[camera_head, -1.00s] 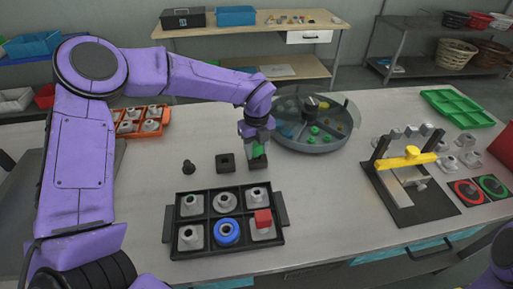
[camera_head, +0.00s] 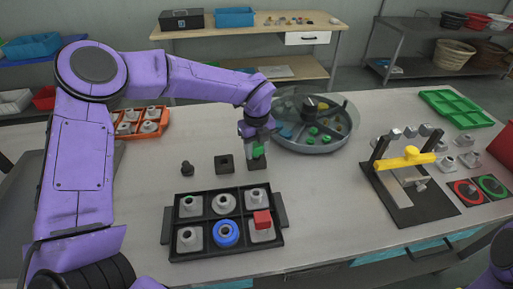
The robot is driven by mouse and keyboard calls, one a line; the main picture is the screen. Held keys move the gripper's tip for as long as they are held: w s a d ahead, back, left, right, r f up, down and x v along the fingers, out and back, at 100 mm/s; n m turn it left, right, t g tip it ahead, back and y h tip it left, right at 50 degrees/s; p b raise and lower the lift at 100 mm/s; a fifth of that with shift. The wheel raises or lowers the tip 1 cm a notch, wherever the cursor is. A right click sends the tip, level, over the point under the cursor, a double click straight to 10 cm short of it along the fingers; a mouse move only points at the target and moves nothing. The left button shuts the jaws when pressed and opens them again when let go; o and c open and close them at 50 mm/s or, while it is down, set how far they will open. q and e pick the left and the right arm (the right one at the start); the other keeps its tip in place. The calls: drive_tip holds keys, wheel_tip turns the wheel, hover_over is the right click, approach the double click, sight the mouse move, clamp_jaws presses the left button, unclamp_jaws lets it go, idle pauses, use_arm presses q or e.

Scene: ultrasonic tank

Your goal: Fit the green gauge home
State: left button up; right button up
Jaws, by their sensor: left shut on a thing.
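My left gripper (camera_head: 257,145) points down near the middle of the table and is shut on the green gauge (camera_head: 258,151). The green gauge is small and partly hidden by the fingers. It is at the top of a dark block (camera_head: 258,164), the rightmost of three dark pieces in a row. I cannot tell whether the gauge is seated in the block or just above it. A dark square block with a hole (camera_head: 224,164) and a dark round peg (camera_head: 187,169) stand to its left. My right gripper is not in view.
A round grey tank (camera_head: 310,144) stands behind right. A stand with a yellow bar (camera_head: 405,160) is at right. Table between tray and stand is clear.

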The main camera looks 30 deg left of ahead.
use_arm(q)
drive_tip(key=shift+f+b, duration=0.65)
drive_tip(key=shift+f, duration=0.1)
idle(0.5)
drive_tip(key=shift+s+f, duration=0.15)
drive_tip(key=shift+f, duration=0.05)
idle(1.4)
drive_tip(key=o, duration=1.2)
drive_tip(key=shift+d, duration=0.1)
drive_tip(key=shift+c, duration=0.2)
wheel_tip(320, 180, up, 11)
drive_tip(key=shift+f+b, duration=0.2)
drive_tip(key=shift+b, duration=1)
drive_tip(key=shift+r, duration=0.15)
